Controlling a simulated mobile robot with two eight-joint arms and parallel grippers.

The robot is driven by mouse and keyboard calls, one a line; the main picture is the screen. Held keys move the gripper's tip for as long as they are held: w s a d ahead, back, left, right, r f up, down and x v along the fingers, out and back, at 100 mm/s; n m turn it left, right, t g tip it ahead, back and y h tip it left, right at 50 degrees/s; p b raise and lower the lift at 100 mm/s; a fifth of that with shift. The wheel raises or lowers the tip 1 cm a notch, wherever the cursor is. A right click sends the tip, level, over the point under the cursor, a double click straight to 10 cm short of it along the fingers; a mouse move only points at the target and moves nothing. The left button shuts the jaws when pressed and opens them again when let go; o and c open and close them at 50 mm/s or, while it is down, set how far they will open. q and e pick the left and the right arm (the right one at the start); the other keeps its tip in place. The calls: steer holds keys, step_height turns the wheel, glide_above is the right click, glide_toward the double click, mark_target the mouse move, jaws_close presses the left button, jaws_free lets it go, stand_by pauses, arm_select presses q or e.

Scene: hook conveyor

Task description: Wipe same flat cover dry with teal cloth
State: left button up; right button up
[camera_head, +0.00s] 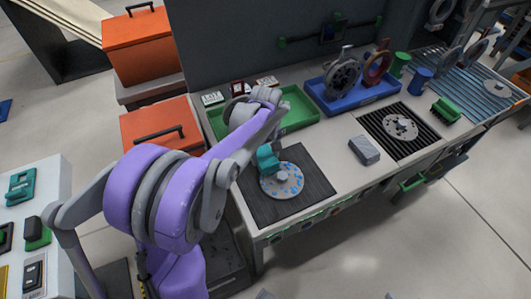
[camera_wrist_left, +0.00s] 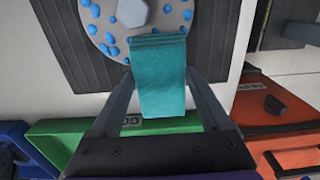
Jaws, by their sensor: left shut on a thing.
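The flat cover (camera_head: 282,180) is a round grey disc with a central hub and several blue wet spots. It lies on a dark ribbed mat (camera_head: 307,205) on the bench. It also shows in the left wrist view (camera_wrist_left: 170,30), cut off at the top edge. My left gripper (camera_head: 264,150) is shut on the teal cloth (camera_head: 267,160). In the left wrist view the cloth (camera_wrist_left: 160,82) hangs between the fingers, and its end overlaps the rim of the cover. I cannot tell whether it presses on the cover. My right gripper is not in view.
A green tray (camera_head: 300,108) and a blue tray (camera_head: 350,105) with round parts stand behind the mat. A grey block (camera_head: 364,150) lies to the right. Another disc (camera_head: 400,127) sits on a black grate (camera_head: 418,150). Orange boxes (camera_head: 145,48) stand at the left.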

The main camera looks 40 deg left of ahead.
arm_select(q)
steer(key=shift+f, duration=0.4)
stand_by(0.6)
